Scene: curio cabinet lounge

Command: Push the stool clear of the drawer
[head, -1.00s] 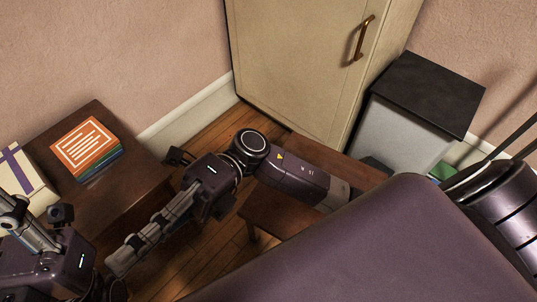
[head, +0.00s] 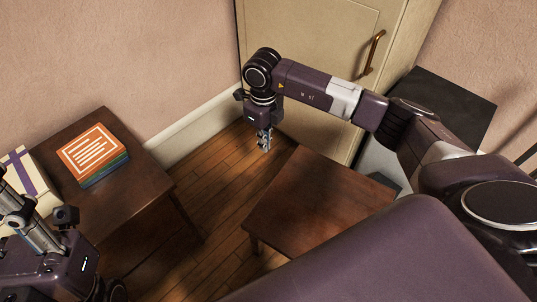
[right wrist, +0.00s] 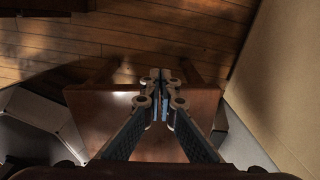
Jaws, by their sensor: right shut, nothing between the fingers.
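The stool (head: 310,205) is a low dark brown wooden seat standing on the floor in front of the cream cabinet (head: 305,50). In the right wrist view its top (right wrist: 205,107) lies below and behind the fingers. My right gripper (head: 265,143) is shut and empty, pointing down beyond the stool's far left corner, close to the cabinet front; it also shows in the right wrist view (right wrist: 162,78). I see no contact with the stool. My left gripper (head: 15,208) is cut off at the left edge, its fingertips hidden. No drawer can be made out.
A brown side table (head: 120,205) at left carries an orange-topped book stack (head: 94,154) and a cream box with purple ribbon (head: 28,172). A black-topped grey unit (head: 455,95) stands right of the cabinet. Wooden floor (head: 215,185) is clear between table and stool.

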